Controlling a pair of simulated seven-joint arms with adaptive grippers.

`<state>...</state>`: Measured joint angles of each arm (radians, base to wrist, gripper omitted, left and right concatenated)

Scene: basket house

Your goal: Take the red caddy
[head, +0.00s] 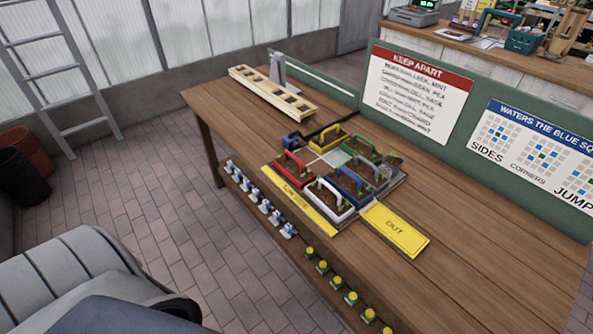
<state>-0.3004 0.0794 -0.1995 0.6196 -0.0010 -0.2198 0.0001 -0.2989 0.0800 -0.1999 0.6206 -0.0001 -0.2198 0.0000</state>
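The red caddy (289,174) stands at the left side of a grey tray on the wooden table. It has an upright red handle and what looks like brown soil in it. A yellow caddy (327,138) is behind it, a white caddy (329,204) is in front to its right, and blue (352,184) and green (361,147) caddies stand to its right. Nothing is seen touching the red caddy's handle. Neither of my grippers shows in the head view.
A yellow "OUT" plate (394,231) lies right of the tray. A yellow strip (300,207) runs along the tray's front left. Small blue-white items (265,207) and yellow-green buttons (336,283) line the front edge. A slotted wooden rack (272,95) sits behind. The table's right is clear.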

